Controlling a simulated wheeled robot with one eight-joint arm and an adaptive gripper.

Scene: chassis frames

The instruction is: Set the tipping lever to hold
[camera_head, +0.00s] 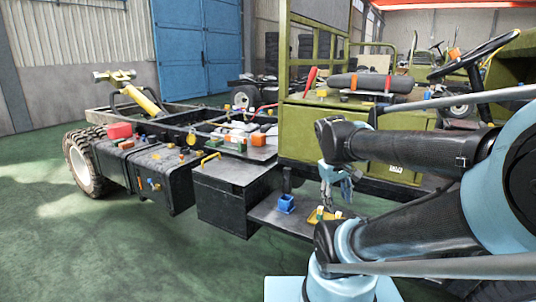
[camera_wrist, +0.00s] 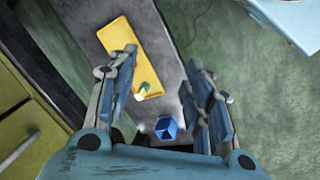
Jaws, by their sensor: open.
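A red lever (camera_head: 310,80) leans upright at the left end of the green seat box (camera_head: 350,120). I cannot tell for sure whether it is the tipping lever, and no hold marking is readable. My gripper (camera_head: 338,190) hangs in front of the seat box, right of and below the red lever and apart from it. In the wrist view my gripper (camera_wrist: 163,58) is open and empty, its fingers pointing down over the grey step. The red lever is out of the wrist view.
The step (camera_head: 275,216) holds a blue open box (camera_head: 286,203) and a yellow tray (camera_wrist: 130,55) with a small green and white piece (camera_wrist: 141,93). A black box (camera_head: 235,195) stands left. Several loose parts lie on the chassis (camera_head: 190,120). Green floor (camera_head: 60,250) is clear at left.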

